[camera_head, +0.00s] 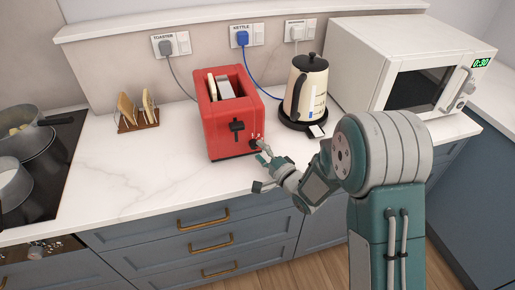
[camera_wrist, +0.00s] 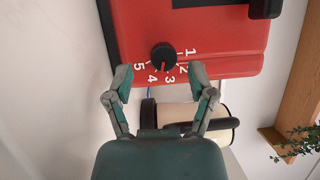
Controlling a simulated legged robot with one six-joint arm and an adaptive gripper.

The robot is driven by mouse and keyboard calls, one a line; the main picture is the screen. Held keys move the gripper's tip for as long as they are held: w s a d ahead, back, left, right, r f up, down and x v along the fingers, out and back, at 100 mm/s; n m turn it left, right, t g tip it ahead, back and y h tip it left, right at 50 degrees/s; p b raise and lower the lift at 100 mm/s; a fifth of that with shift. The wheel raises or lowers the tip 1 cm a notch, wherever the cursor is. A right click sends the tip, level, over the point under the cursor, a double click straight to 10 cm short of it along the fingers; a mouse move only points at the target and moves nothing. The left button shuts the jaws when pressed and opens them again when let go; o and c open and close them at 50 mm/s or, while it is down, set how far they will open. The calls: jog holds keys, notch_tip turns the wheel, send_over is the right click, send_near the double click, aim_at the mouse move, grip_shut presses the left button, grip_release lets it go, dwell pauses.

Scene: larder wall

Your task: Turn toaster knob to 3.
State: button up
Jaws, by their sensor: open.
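The red toaster (camera_head: 228,125) stands on the counter with bread in its slot; its front fills the top of the wrist view (camera_wrist: 220,35). Its round black knob (camera_wrist: 163,57) has the numbers 1 to 5 around it. A small red mark on the knob points toward the gap between 3 and 4; the exact setting is hard to tell. My gripper (camera_wrist: 160,75) is open, its two fingertips apart below and to either side of the knob, with nothing between them.
A cream kettle (camera_head: 306,85) stands right of the toaster, with a microwave (camera_head: 400,60) beyond. A toast rack (camera_head: 139,119) is to the left, and pots (camera_head: 30,141) sit on the hob. The counter in front of the toaster (camera_head: 150,185) is clear.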

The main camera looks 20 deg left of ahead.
jog(key=v, duration=1)
jog(key=shift+d, duration=0.2)
jog(key=shift+f, duration=0.1)
jog(key=s+a+r+n+h, duration=0.2)
jog(key=a+r+n+h, duration=0.35)
jog(key=n, duration=0.55)
jog(key=shift+n+h, duration=0.3)
jog(key=shift+h, duration=0.25)
jog(key=x, duration=0.6)
jog(key=d+x, duration=0.1)
jog(key=x, duration=0.3)
jog(key=shift+w+f, duration=0.1)
jog(key=shift+w, duration=0.35)
grip_shut()
